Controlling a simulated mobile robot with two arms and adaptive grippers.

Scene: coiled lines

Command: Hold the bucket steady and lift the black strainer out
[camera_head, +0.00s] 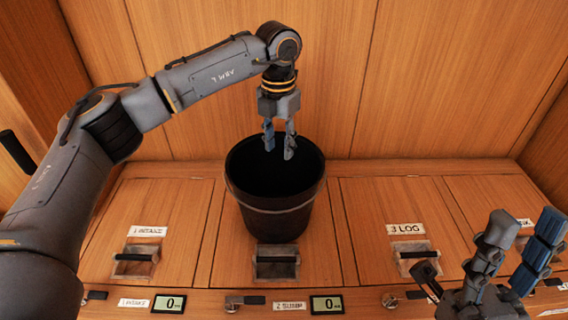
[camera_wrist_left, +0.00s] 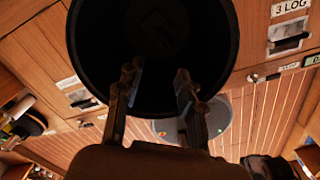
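The black bucket (camera_head: 275,224) stands upright on the wooden bench in front of the wall panels, with a lighter band around its side. Its dark inside fills the top of the left wrist view (camera_wrist_left: 85,50). I cannot tell the black strainer from the dark interior; only a faint paler patch shows deep inside. My left gripper (camera_head: 279,148) points down over the bucket's mouth with its fingers apart and nothing between them; the fingers also show in the left wrist view (camera_wrist_left: 157,84). My right gripper (camera_head: 518,232) is at the lower right, away from the bucket, fingers apart and empty.
The wooden bench has hatches with recessed handles, labelled "1 INTAKE" (camera_head: 148,231) and "3 LOG" (camera_head: 405,229). Small displays reading 0 (camera_head: 169,303) and latches line the front edge. Wooden panels rise close behind the bucket. The bench top on both sides of the bucket is clear.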

